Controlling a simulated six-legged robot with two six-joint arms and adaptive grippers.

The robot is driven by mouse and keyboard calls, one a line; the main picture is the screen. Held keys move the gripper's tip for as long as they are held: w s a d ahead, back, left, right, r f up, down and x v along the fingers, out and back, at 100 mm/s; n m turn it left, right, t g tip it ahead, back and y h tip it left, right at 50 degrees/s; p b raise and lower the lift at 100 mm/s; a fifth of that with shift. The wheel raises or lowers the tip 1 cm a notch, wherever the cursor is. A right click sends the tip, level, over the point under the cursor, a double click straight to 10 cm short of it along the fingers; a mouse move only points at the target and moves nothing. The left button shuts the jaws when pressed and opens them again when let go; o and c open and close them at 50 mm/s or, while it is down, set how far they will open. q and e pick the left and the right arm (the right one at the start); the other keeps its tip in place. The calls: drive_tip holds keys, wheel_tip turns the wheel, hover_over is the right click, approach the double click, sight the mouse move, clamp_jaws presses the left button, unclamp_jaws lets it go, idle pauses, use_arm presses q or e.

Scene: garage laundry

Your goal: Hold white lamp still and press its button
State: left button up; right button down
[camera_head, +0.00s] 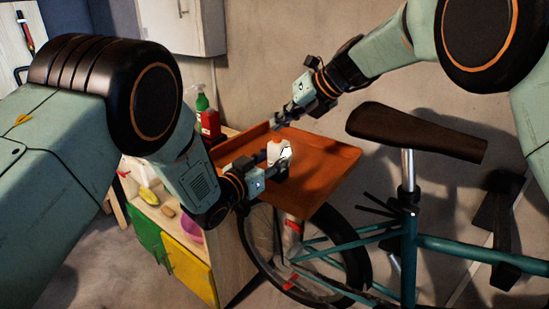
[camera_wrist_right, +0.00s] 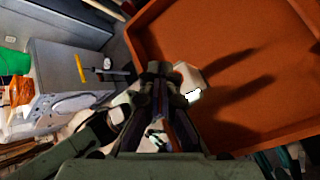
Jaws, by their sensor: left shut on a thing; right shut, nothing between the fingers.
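The white lamp (camera_head: 275,150) is a small white object with a bright patch. It is at the left part of an orange-brown tray (camera_head: 335,165). My left gripper (camera_head: 275,167) is shut on the lamp from the lower left and hides part of it. My right gripper (camera_head: 279,119) is shut and empty, above the lamp and apart from it in the head view. In the right wrist view the lamp (camera_wrist_right: 189,76) shows just beyond the shut fingertips (camera_wrist_right: 160,70), over the tray (camera_wrist_right: 225,35). I cannot make out the button.
A green spray bottle (camera_head: 201,101) and a red container (camera_head: 210,123) stand behind the tray on the left. A bicycle with a dark saddle (camera_head: 415,130) stands at the right. A cabinet with green and yellow fronts (camera_head: 187,268) is at lower left. The tray's right part is clear.

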sight(281, 139)
use_arm(q)
drive_tip(key=o, duration=1.3)
use_arm(e)
wheel_tip(281, 139, up, 6)
drive_tip(key=shift+f, duration=0.1)
